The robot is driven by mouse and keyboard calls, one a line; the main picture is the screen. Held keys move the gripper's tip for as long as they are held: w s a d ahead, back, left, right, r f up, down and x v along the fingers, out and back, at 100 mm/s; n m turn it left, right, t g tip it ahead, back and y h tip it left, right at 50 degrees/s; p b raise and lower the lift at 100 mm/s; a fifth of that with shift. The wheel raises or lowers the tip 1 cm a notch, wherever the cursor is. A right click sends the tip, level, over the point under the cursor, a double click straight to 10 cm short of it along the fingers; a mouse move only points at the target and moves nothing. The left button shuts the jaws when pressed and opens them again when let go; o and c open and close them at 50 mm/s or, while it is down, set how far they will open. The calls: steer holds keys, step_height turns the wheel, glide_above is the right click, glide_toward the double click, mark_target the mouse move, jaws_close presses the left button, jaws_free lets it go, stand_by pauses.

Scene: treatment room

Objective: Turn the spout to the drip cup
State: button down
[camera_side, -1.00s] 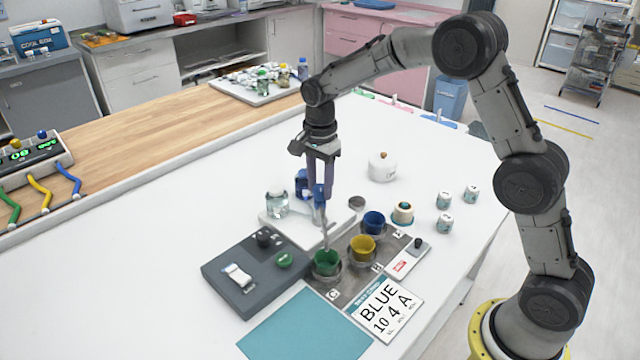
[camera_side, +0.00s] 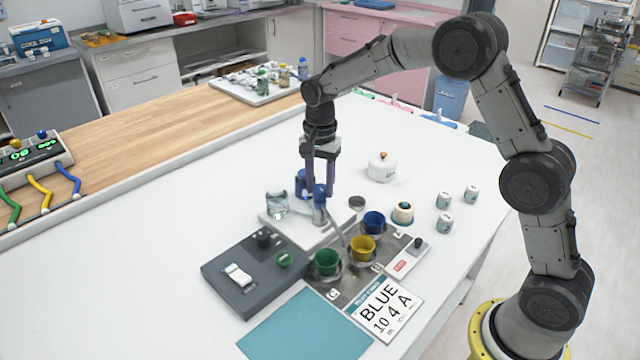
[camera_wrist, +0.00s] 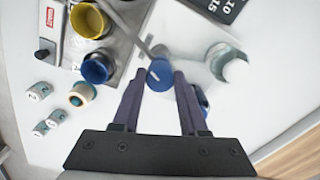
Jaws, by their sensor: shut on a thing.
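My gripper (camera_side: 319,190) is shut on the blue knob (camera_wrist: 160,76) at the top of the spout's post, on a white base plate (camera_side: 290,235). The thin grey spout (camera_side: 337,232) slants from the post toward the front right, its tip near the left side of the yellow cup (camera_side: 363,250). I cannot tell whether the tip is over that cup. The spout also shows in the wrist view (camera_wrist: 143,44). The green cup (camera_side: 327,263) stands in front left of the yellow one, the blue cup (camera_side: 374,223) behind it. No cup is readably marked as the drip cup.
A clear glass jar (camera_side: 277,205) stands left of the post. A dark grey device (camera_side: 240,285) is at front left, a card reading "BLUE 10 4 A" (camera_side: 385,309) at front right. Several small white-teal jars and a white lidded pot (camera_side: 382,169) stand to the right.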

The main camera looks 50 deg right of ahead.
steer(key=n, duration=0.5)
steer(key=shift+r+n, duration=0.1)
steer(key=shift+n, duration=0.2)
steer(key=n, duration=1)
steer(key=shift+n, duration=0.4)
steer(key=n, duration=0.4)
steer(key=shift+n, duration=0.4)
steer(key=shift+c, duration=2.2)
jaws_free()
